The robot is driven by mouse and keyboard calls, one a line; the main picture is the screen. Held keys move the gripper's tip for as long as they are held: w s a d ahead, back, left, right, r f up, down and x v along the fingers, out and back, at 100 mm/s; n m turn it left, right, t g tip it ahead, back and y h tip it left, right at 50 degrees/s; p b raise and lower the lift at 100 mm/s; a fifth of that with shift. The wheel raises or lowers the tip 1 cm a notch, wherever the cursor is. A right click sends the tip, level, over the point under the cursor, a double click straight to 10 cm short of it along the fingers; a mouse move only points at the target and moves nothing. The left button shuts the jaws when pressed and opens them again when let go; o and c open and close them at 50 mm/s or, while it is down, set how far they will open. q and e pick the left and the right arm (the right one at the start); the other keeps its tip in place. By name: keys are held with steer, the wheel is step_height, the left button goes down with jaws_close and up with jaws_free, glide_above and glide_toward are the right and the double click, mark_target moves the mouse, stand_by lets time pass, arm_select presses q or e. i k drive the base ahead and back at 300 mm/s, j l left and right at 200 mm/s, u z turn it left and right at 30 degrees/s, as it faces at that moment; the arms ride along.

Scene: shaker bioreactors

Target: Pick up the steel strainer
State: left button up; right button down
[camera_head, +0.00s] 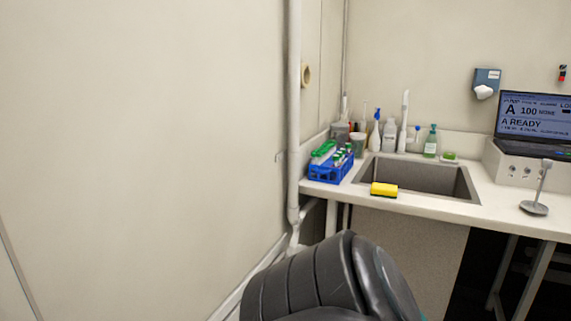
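A grey metal item (534,208) with a round, dish-like lower end and a thin upright stem stands on the white counter (487,205), right of the sink. It may be the steel strainer, but it is too small to be sure. No other strainer shows clearly, and the bottom of the sink (425,179) is partly hidden by its front edge. Neither of my grippers is in view.
A yellow sponge (384,190) lies at the sink's front edge. A blue crate (331,168) with items stands left, bottles (389,135) behind. A laptop (535,122) sits at the right. A dark ribbed shape fills the lower middle. A pipe (293,110) runs down the wall.

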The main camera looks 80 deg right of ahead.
mark_target(534, 208)
steer(key=z, duration=4.15)
steer(key=i+j+z, duration=0.15)
steer(key=z, duration=0.25)
steer(key=i+j+z, duration=0.25)
steer(key=z, duration=0.2)
steer(key=i+j+z, duration=0.1)
steer(key=j, duration=0.2)
steer(key=i+j, duration=0.2)
steer(key=i+j+z, duration=0.15)
steer(key=j, duration=0.2)
